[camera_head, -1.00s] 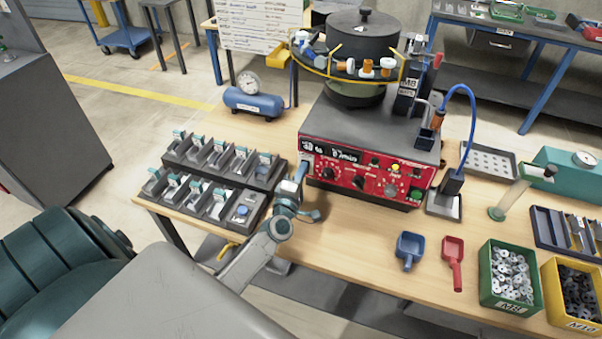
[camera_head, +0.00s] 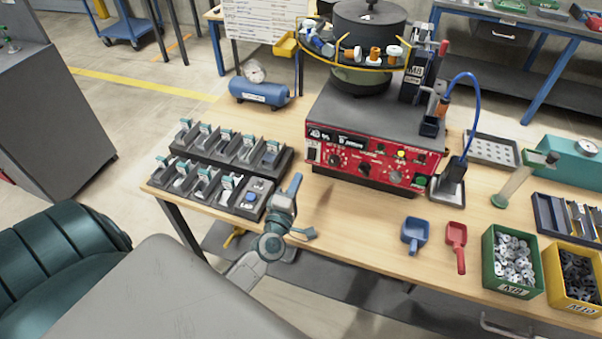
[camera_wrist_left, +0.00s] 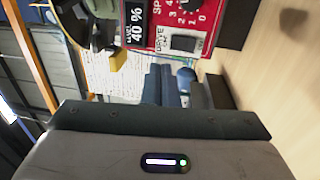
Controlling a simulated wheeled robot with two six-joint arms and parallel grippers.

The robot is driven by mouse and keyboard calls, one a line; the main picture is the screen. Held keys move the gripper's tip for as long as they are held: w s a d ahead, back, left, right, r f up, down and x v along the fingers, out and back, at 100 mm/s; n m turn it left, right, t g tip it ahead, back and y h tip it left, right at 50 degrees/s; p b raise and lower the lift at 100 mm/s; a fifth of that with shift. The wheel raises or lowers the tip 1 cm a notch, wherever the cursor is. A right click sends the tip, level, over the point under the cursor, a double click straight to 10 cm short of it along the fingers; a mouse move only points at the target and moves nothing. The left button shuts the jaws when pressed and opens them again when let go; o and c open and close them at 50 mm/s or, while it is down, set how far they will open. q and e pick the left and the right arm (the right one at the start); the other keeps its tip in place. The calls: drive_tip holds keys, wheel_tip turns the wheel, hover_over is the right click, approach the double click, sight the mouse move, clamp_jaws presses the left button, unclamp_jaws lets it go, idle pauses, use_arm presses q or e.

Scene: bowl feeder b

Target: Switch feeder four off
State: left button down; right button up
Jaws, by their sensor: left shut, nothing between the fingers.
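The bowl feeder has a dark bowl (camera_head: 368,45) on a grey box with a red control panel (camera_head: 375,162). Its number is not readable to me. A dark rocker switch (camera_head: 311,153) sits at the panel's left end; it also shows in the left wrist view (camera_wrist_left: 183,43), beside a display (camera_wrist_left: 137,27) reading 40 %. I cannot tell the rocker's position. A yellow lamp (camera_head: 401,155) shows on the panel. My left gripper (camera_head: 295,183) is shut and empty, in front of and below the panel's left end, apart from it. My right gripper is not in view.
A dark rack (camera_head: 182,203) with several small compartments stands left of my left gripper. A blue scoop (camera_head: 414,235), a red scoop (camera_head: 456,236) and a green bin (camera_head: 488,262) lie to the right. The table before the panel is clear.

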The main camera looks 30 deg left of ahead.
use_arm(q)
drive_tip(key=s, duration=0.3)
drive_tip(key=shift+s+d+r, duration=0.1)
drive_tip(key=shift+d+r, duration=0.2)
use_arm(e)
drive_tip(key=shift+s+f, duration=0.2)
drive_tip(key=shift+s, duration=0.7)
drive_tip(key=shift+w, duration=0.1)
